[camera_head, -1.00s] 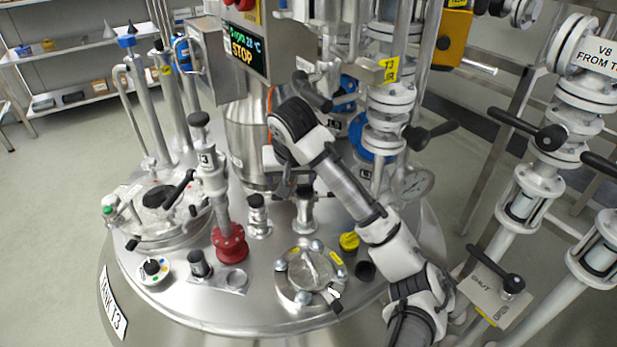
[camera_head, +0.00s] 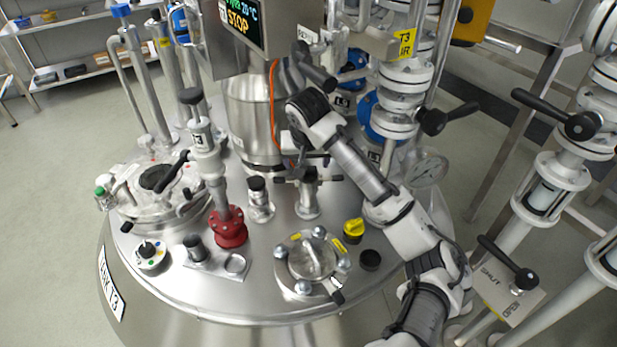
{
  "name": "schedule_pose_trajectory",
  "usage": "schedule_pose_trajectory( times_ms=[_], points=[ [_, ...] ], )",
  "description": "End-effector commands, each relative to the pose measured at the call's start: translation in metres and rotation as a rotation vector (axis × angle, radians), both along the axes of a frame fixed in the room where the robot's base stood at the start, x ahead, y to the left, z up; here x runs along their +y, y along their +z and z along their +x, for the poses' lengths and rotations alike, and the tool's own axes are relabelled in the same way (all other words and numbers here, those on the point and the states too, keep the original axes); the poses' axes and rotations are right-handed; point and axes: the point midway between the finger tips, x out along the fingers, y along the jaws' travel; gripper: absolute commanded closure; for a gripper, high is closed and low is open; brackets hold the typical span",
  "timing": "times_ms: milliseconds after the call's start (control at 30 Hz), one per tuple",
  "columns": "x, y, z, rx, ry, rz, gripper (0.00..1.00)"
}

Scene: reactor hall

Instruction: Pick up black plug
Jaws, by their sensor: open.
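Several black parts on the tank lid could be the black plug, and I cannot tell which one it is. A dark upright cylinder (camera_head: 194,247) stands on a small metal plate at the front left, beside an empty-looking ring. A low black round cap (camera_head: 370,260) sits at the right, just in front of a yellow plug (camera_head: 353,230). A black-topped metal fitting (camera_head: 258,195) stands near the middle. My gripper (camera_head: 308,179) is open, small in view and pointing down at a second metal fitting (camera_head: 308,204) right of it. Whether it touches that fitting is unclear.
The round tank lid is crowded. A red flanged valve (camera_head: 229,228) stands left of centre, and a clamped hatch (camera_head: 307,262) is at the front. A steel column with a display (camera_head: 240,25) rises behind. White pipes and valves (camera_head: 545,190) fill the right side.

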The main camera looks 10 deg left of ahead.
Motion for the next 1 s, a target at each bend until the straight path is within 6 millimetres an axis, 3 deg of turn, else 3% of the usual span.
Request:
schedule_pose_trajectory(
  times_ms=[233, 567, 900, 1000],
  points=[
    [-0.002, -0.035, 0.015, 0.001, -0.002, -0.002, 0.26],
    [0.0, -0.039, 0.017, 0.0, 0.0, 0.0, 0.27],
    [0.0, -0.039, 0.017, 0.0, 0.0, 0.0, 0.72],
    [0.0, -0.039, 0.017, 0.0, 0.0, 0.0, 0.74]
  ],
)
